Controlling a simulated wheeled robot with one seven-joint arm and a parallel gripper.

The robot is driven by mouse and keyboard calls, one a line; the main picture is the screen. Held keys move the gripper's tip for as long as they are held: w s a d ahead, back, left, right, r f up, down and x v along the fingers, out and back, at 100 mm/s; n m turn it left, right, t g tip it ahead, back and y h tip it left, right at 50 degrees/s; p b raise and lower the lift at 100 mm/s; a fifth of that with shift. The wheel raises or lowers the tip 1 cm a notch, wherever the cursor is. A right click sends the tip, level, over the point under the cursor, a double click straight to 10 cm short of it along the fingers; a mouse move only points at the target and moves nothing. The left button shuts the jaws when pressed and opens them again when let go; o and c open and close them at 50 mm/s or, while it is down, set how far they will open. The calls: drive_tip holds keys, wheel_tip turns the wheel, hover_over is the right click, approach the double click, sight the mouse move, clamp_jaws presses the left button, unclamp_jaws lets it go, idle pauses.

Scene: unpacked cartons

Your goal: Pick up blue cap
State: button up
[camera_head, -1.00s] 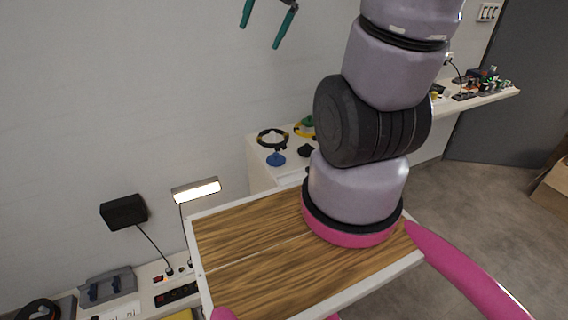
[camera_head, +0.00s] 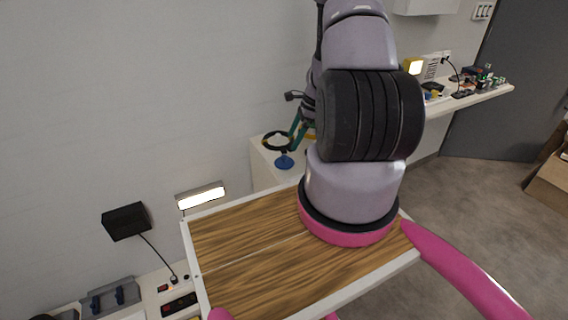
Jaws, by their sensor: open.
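The blue cap (camera_head: 284,162) sits on a white surface (camera_head: 262,176) beyond the wooden board, against the wall side. It is small, with a rounded base and a narrower top. My gripper (camera_head: 296,146) has teal fingers that point down just above and to the right of the cap in the picture. The fingers are open and nothing shows between them. I cannot tell whether they touch the cap. My own arm hides part of the gripper and the surface to the right.
A black ring-shaped item (camera_head: 276,141) lies behind the cap. A yellow item (camera_head: 310,135) is partly hidden behind my gripper. A cluttered shelf (camera_head: 462,104) runs along the right.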

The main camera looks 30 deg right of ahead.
sight(285, 156)
drive_tip(key=x, duration=0.9)
drive_tip(key=shift+f, duration=0.4)
drive_tip(key=c, duration=1.1)
